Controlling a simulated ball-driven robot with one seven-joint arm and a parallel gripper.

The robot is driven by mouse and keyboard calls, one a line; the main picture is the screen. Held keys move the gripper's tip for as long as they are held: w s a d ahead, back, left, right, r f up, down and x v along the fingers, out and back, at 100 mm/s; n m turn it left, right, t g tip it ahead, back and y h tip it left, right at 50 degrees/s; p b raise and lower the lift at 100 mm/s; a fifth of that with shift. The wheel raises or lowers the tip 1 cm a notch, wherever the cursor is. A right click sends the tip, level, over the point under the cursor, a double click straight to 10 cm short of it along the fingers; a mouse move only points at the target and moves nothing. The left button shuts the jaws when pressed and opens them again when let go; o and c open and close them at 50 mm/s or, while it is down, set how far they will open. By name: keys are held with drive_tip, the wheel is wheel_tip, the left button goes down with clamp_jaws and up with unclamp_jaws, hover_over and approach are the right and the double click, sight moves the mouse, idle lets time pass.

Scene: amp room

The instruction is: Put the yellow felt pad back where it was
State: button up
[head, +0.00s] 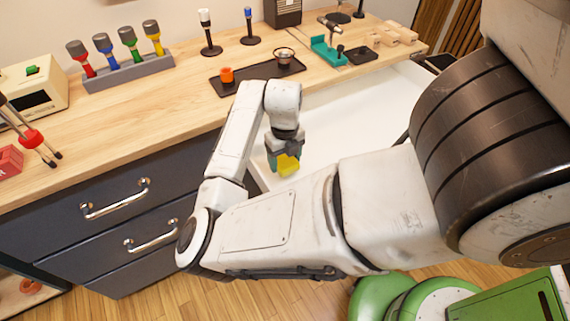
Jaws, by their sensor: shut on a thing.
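The yellow felt pad (289,165) is a small bright yellow piece at the fingertips of my gripper (284,158). My gripper is shut on it and points downward. Gripper and pad appear over an open white drawer (345,115) below the bench top. Part of the pad is hidden by the fingers. I cannot tell whether the pad touches the drawer floor. My own arm covers the near part of the drawer.
The wooden bench top (150,125) holds a dark tray (232,85) with an orange cup (227,75), a rack (130,71) of coloured-handled tools, and a teal tool (328,50). Closed dark drawers (75,205) with metal handles are at left. A green stool-like object (405,300) stands at bottom right.

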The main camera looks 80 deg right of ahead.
sight(285, 159)
drive_tip(key=shift+f, duration=1.55)
drive_tip(key=shift+f, duration=0.2)
drive_tip(key=o, duration=0.9)
drive_tip(key=shift+r, duration=0.1)
drive_tip(key=shift+o, duration=0.2)
wheel_tip(285, 159, up, 12)
drive_tip(key=shift+r, duration=0.15)
